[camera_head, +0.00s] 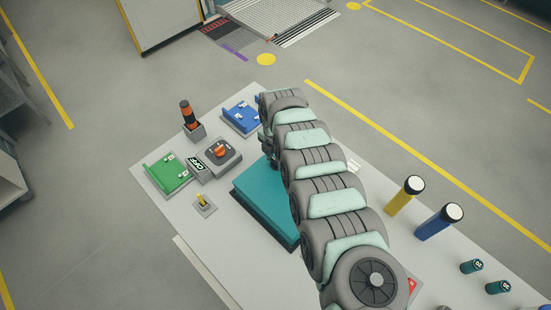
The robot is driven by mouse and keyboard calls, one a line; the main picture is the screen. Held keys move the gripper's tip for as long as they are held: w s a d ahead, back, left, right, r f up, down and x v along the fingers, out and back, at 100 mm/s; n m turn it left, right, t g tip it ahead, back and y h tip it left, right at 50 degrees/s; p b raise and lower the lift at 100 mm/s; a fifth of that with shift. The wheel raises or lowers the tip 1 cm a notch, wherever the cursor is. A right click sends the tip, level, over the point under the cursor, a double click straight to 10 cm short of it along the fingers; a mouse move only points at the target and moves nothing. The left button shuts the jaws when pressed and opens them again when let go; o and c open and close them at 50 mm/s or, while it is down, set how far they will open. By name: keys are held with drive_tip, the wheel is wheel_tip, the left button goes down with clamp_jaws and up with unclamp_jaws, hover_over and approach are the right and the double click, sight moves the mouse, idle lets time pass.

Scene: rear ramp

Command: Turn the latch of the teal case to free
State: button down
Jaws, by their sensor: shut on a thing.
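The teal case (262,203) lies shut and flat on the pale table, partly covered by my arm. My arm reaches over it from the lower right to its far end. Only a small dark part of my gripper (270,152) shows, left of the arm at the case's far edge. The gripper is shut at the latch's place. Its fingertips and the latch are hidden, so I cannot tell how far the latch is turned.
Left of the case are a grey box with an orange knob (220,151), a green tray (167,175), a small yellow switch (203,203) and an orange-black handle (188,115). A blue tray (241,117) lies behind. Yellow (404,196) and blue (440,221) cylinders stand right.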

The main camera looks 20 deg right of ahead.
drive_tip(key=shift+m, duration=0.4)
drive_tip(key=m, duration=0.3)
drive_tip(key=shift+w+m, duration=0.1)
drive_tip(key=shift+m, duration=0.2)
drive_tip(key=m, duration=0.4)
drive_tip(key=shift+w+m, duration=0.1)
drive_tip(key=shift+m, duration=0.2)
drive_tip(key=m+b, duration=0.1)
drive_tip(key=m, duration=0.3)
drive_tip(key=shift+f+m, duration=0.1)
drive_tip(key=shift+m, duration=0.2)
drive_tip(key=shift+w+d+m+b, duration=0.1)
drive_tip(key=shift+m+b, duration=0.95)
drive_tip(key=shift+m, duration=1.05)
drive_tip(key=c, duration=0.9)
unclamp_jaws()
